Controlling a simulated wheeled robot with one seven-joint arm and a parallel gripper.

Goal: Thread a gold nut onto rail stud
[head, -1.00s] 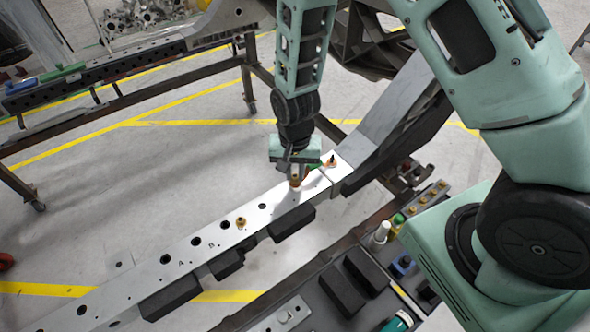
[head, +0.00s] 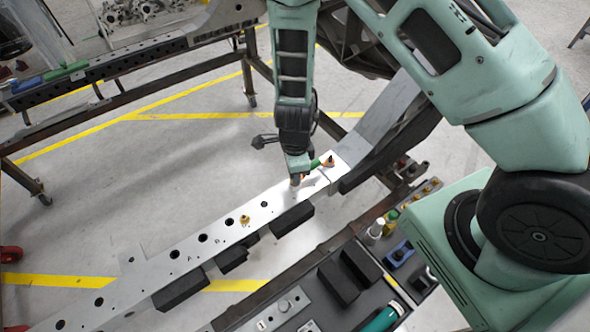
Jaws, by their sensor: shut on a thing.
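The silver rail (head: 135,275) runs diagonally from the lower left to the upper right. My gripper (head: 296,179) is over the upper right part of the rail and is shut on a small gold-orange piece (head: 294,183), which looks like a gold nut. The fingers and wrist hide most of it, and I cannot tell whether it touches the rail or a stud. Another gold nut or fitting (head: 245,219) sits on the rail to the left. A dark-tipped, stud-like piece (head: 330,160) stands near the rail's right end, beside a green part (head: 319,163).
A dark tray or bench (head: 295,270) lies right of the rail, with black blocks (head: 338,283), a blue fixture (head: 398,254), a white-topped cylinder (head: 376,228) and several gold nuts (head: 425,189). Black blocks (head: 181,290) line the rail's lower side. Open floor lies left of the rail.

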